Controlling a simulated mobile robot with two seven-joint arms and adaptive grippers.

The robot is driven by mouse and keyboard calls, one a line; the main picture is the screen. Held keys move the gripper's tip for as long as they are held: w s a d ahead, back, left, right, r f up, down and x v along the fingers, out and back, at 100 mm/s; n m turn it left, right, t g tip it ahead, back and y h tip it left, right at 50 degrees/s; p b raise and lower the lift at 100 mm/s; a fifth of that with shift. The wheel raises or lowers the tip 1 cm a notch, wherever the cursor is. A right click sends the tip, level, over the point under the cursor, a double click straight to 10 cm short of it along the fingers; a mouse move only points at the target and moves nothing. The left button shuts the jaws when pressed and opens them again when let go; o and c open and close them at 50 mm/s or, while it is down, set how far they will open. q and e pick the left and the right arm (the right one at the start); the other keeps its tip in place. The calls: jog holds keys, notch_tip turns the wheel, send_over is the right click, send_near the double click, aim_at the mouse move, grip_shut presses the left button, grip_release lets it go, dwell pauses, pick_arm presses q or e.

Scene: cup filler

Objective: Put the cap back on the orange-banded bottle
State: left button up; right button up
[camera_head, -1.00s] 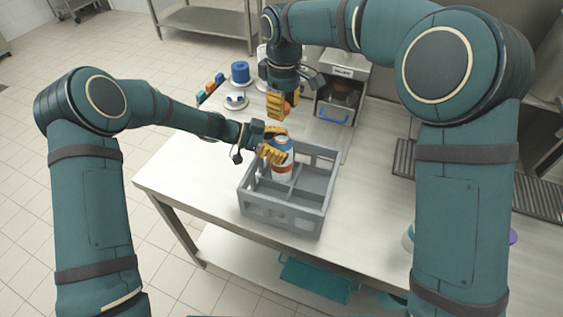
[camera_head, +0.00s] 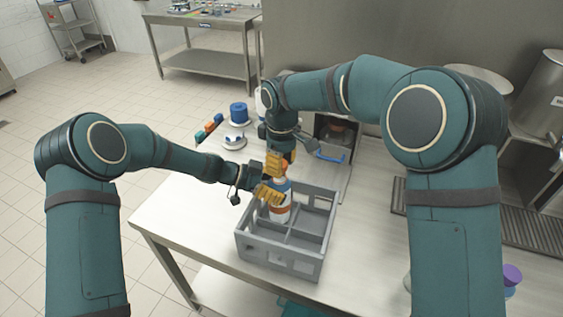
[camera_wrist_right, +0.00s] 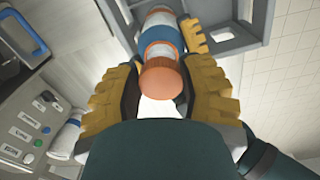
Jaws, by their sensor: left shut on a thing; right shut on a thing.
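The orange-banded bottle (camera_head: 280,213) stands in a compartment of the grey crate (camera_head: 245,243). It is white with a blue upper part and an orange band. My left gripper (camera_head: 269,192) is shut on its upper part from the left. My right gripper (camera_head: 280,164) points down over the bottle, shut on the orange cap (camera_wrist_right: 160,82). In the right wrist view the cap lies between the yellow fingers, in line with the bottle (camera_wrist_right: 160,30) and right at its top. I cannot tell whether cap and bottle touch.
A machine with a blue-handled drawer (camera_head: 331,157) stands behind the crate. The table left of the crate is clear.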

jog(key=shift+f, duration=0.9)
jog(key=shift+f, duration=0.6)
pick_arm(q)
grip_shut()
pick_arm(e)
jog(key=o, duration=0.7)
jog(key=shift+c, duration=0.2)
jog(key=shift+r, duration=0.1)
jog(key=shift+r, duration=2.2)
